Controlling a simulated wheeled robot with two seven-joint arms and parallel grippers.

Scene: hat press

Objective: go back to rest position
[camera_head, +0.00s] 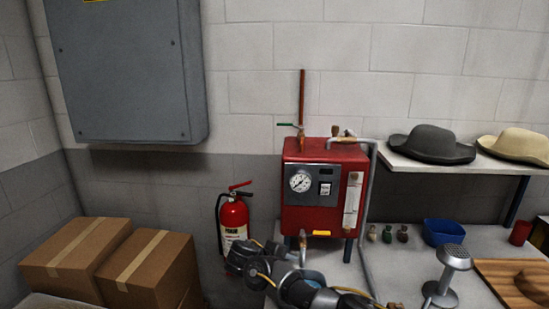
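My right arm comes up from the bottom edge, and my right gripper (248,262) is low in the picture, in front of the red boiler (322,212). It is dark and small here, and its fingers cannot be made out clearly. I see nothing clearly held in it. My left gripper is not in view. A dark grey hat (432,145) and a cream hat (520,145) rest on the wall shelf (405,164) at the right.
A fire extinguisher (233,217) stands left of the boiler. Two cardboard boxes (148,268) fill the lower left. A grey cabinet (130,70) hangs above. On the right table are several small bottles (387,235), a blue bowl (443,231), a metal stand (452,262) and a wooden board (497,276).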

